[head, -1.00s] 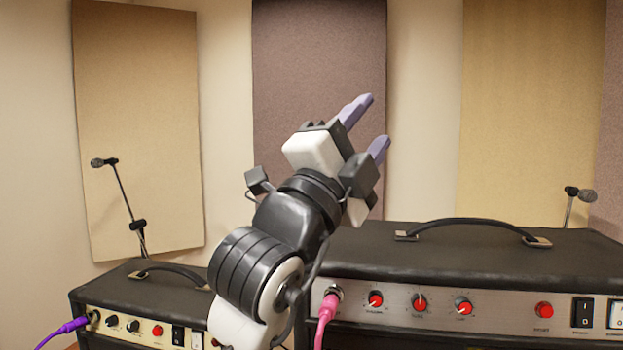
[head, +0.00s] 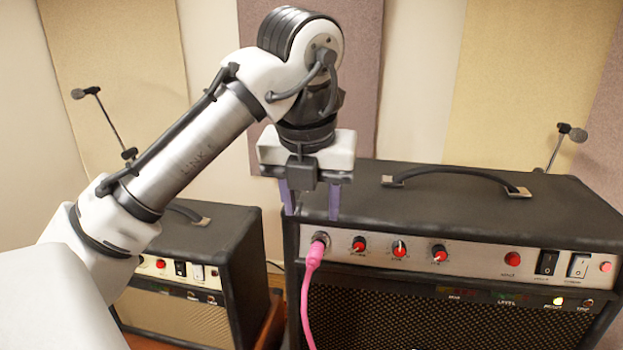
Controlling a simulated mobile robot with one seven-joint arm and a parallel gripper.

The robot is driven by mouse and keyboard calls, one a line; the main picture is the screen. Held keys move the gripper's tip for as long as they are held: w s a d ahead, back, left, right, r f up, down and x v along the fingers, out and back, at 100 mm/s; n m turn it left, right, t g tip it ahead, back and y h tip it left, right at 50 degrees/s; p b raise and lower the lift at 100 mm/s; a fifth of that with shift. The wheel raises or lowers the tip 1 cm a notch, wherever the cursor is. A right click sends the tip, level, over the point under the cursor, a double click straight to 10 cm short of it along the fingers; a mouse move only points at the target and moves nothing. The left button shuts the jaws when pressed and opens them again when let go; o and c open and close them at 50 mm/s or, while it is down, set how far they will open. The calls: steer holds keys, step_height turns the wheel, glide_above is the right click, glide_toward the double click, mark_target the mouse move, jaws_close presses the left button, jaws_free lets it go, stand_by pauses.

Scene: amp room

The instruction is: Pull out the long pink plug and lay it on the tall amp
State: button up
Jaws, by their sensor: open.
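The long pink plug (head: 313,254) sits in the jack at the left end of the right amp's front panel. Its pink cable hangs down in front of the grille. My gripper (head: 312,212) points down with its two purple fingers apart, open and empty, just above the plug. The fingertips are near the top front edge of this amp; their exact distance from the plug is hard to tell. The tall amp (head: 450,212) on the right is black with a top handle, and its top is bare apart from that handle.
A smaller, lower amp (head: 232,228) stands on the left, partly behind my arm. Microphones on stands (head: 88,92) (head: 571,131) are behind the amps. Acoustic panels (head: 416,60) line the wall. The right part of the tall amp's top is free around its handle (head: 455,171).

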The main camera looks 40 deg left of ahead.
mark_target(316, 249)
steer(key=b+x, duration=0.5)
steer(key=x, duration=0.5)
steer(key=shift+w+f, duration=0.15)
steer(key=shift+f, duration=0.1)
steer(key=shift+c, duration=0.4)
jaws_close()
